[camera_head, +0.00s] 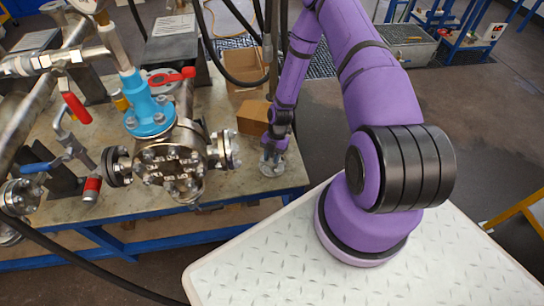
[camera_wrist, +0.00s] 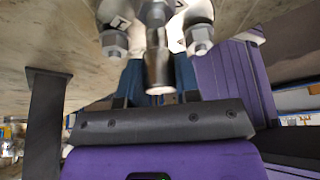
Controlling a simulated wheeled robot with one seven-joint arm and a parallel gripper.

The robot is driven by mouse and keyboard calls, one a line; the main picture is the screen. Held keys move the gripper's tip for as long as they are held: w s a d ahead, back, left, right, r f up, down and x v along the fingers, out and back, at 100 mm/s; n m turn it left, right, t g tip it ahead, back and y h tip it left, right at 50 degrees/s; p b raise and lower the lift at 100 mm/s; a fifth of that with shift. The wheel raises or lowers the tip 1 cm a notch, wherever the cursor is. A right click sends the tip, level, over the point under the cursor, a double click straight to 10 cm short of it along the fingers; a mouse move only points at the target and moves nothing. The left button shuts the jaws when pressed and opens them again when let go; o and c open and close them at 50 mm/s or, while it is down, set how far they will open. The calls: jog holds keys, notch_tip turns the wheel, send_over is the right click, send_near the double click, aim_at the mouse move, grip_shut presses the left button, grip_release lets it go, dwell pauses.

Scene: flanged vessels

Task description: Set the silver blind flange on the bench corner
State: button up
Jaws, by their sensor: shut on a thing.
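The silver blind flange (camera_head: 271,168) is at the right front corner of the bench, low over the top. I cannot tell whether it rests on the surface or hangs just above it. My gripper (camera_head: 276,148) points down above the flange and is shut on it. In the wrist view the dark fingers of my gripper (camera_wrist: 158,75) stand on both sides of a metal stem. The flange's bolts and nuts (camera_wrist: 200,36) show at the top edge there; much of its disc is out of frame.
The bench top (camera_head: 238,184) is bare around the corner. A flanged vessel (camera_head: 172,158) with a blue valve (camera_head: 149,112) stands to the left. A small cardboard box (camera_head: 253,117) sits just behind the gripper. More pipework fills the bench's left side.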

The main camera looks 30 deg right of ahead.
jog(key=shift+f, duration=0.4)
jog(key=o, duration=1.5)
jog(key=shift+o, duration=0.2)
jog(key=shift+r, duration=3.5)
